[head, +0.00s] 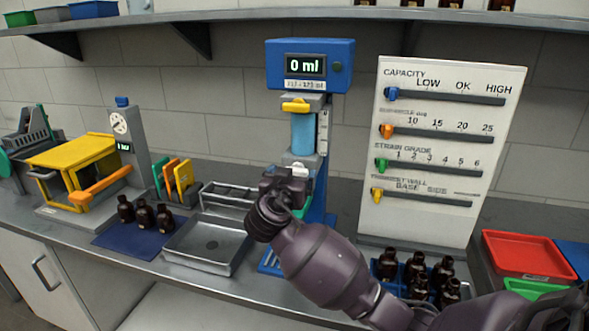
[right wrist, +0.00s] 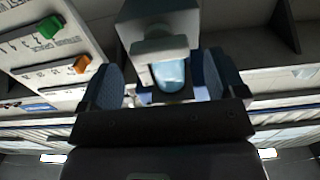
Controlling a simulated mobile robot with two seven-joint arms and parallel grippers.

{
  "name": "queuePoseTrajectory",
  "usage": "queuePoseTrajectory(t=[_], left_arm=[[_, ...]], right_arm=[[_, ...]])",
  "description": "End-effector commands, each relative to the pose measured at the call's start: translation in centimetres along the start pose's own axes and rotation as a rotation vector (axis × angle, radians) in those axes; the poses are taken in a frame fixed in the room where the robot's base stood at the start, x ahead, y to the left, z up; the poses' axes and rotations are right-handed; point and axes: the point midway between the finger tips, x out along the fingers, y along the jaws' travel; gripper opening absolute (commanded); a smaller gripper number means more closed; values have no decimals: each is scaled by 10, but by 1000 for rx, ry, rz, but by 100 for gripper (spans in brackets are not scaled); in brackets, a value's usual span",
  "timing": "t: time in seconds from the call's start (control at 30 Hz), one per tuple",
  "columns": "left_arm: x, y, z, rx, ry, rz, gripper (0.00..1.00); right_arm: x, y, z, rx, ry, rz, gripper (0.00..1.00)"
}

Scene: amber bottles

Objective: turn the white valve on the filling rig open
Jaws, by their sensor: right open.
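The filling rig (head: 309,66) stands at the back middle of the counter, with a blue display reading 0 ml. Below it are a yellow valve (head: 295,106) and a light blue cylinder (head: 303,134). The white valve (head: 300,169) shows low on the rig, partly hidden behind my right gripper (head: 287,183). In the right wrist view my right gripper (right wrist: 160,82) is open, its blue-padded fingers on either side of a grey rig part and the light blue cylinder (right wrist: 170,76). Contact with the valve cannot be told. My left gripper is not in view.
A white slider board (head: 440,150) stands right of the rig. Amber bottles (head: 415,275) stand in front of it, near my right arm. A metal tray (head: 207,245), more bottles (head: 145,215) and a yellow press (head: 75,165) are left.

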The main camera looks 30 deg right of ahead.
Motion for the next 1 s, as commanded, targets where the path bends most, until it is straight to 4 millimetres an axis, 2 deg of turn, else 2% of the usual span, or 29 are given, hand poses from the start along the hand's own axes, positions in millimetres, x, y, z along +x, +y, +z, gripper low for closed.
queuePoseTrajectory(t=[0.2,0.57,0.9,1.0], left_arm=[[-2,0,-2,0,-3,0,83],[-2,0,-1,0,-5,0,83],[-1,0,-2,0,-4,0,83],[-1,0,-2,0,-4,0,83]], right_arm=[[20,0,-1,0,1,0,89],[24,0,0,2,-1,-1,89],[24,0,0,1,-1,-1,40],[24,0,0,-1,-1,-1,40]])
